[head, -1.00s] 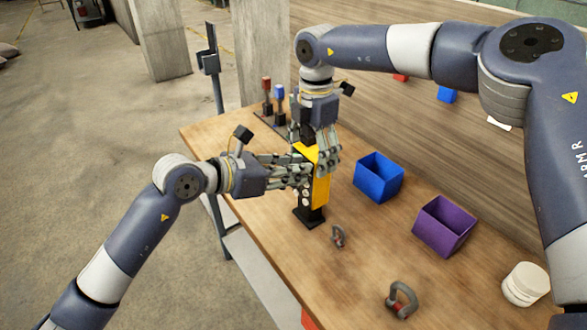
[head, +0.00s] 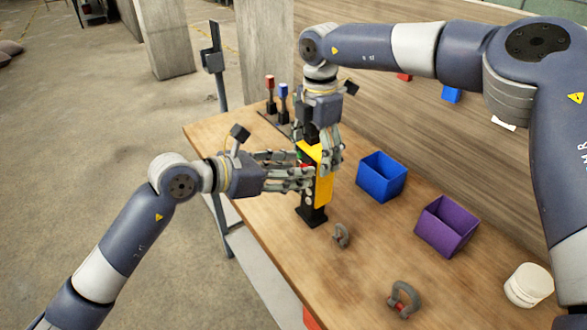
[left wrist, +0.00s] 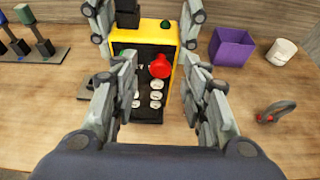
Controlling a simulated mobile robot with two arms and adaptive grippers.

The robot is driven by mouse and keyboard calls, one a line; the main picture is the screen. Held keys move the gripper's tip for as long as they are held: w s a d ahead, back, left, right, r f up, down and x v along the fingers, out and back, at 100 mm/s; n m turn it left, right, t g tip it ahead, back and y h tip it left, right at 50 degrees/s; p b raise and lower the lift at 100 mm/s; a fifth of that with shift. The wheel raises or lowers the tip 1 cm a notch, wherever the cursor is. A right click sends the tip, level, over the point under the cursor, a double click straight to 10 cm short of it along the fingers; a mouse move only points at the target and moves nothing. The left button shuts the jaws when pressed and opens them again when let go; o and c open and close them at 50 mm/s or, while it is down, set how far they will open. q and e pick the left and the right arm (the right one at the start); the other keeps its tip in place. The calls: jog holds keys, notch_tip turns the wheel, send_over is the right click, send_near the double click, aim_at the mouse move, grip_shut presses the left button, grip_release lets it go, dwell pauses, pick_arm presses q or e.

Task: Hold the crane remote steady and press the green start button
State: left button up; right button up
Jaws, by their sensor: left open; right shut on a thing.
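The yellow crane remote (head: 323,187) stands upright on a black stand (head: 311,215) on the wooden table. In the left wrist view its dark face carries a red button (left wrist: 160,66) and several white buttons (left wrist: 156,95). A green button (left wrist: 165,24) shows at its upper edge. My right gripper (head: 322,160) comes down from above and is shut on the remote's upper part. My left gripper (left wrist: 160,72) is open in front of the face, its fingers to either side of the buttons. Whether they touch the remote is unclear.
A blue bin (head: 380,178) and a purple bin (head: 445,226) stand to the right. Two grey shackles (head: 403,299) (head: 341,235) lie toward the front. A white jar (head: 528,285) is at far right. Red and blue levers (head: 283,100) stand behind.

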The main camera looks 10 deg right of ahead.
pick_arm(q)
jog(key=v, duration=1.1)
jog(key=shift+a, duration=0.15)
jog(key=shift+s+f, duration=0.1)
grip_shut()
dwell(0.8)
